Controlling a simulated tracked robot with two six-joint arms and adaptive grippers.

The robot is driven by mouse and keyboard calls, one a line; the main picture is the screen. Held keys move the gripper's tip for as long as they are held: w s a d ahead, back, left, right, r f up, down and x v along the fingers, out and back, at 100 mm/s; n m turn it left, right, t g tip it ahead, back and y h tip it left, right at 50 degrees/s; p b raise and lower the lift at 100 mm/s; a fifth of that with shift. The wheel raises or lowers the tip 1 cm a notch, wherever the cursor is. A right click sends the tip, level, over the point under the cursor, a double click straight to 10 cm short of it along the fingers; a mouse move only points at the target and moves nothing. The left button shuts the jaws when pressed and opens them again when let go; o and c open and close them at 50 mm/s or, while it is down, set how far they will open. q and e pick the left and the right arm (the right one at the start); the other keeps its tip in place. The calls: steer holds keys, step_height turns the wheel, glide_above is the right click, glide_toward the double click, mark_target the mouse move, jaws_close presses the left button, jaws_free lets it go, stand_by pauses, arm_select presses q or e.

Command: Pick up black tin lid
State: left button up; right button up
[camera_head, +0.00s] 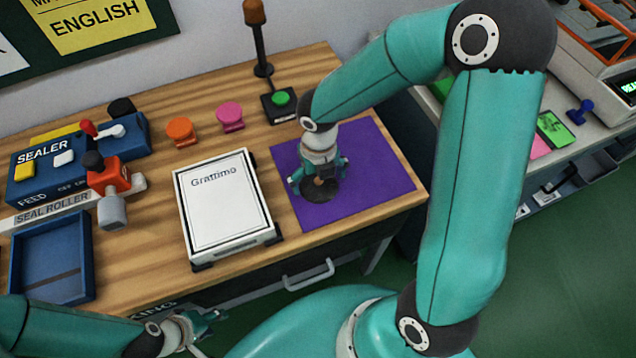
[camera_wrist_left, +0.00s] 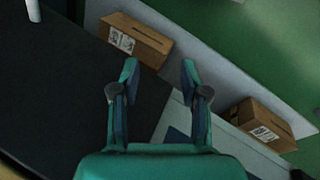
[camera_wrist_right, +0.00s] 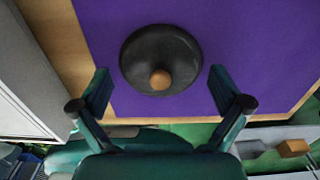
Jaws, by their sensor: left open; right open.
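The black tin lid (camera_wrist_right: 155,48) is a dark round disc with a tan knob on top. It lies on the purple mat (camera_head: 388,165). In the head view the lid (camera_head: 320,192) shows partly, below my right gripper (camera_head: 318,178), which hides the rest. In the right wrist view my right gripper (camera_wrist_right: 163,90) is open, with one fingertip on either side of the lid's near edge and the knob between them. Its fingers hold nothing. My left gripper (camera_wrist_left: 158,75) is open and empty, away from the lid; in the head view it is in front of the table's near edge (camera_head: 208,325).
A white box marked Grattimo (camera_head: 222,200) stands left of the mat. Further left are a blue sealer (camera_head: 70,160) and a blue tray (camera_head: 55,255). Orange (camera_head: 181,131) and pink (camera_head: 230,116) objects and a green button (camera_head: 281,99) are behind.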

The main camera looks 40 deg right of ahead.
steer(key=shift+c, duration=0.3)
steer(key=shift+s, duration=0.1)
steer(key=c, duration=1.3)
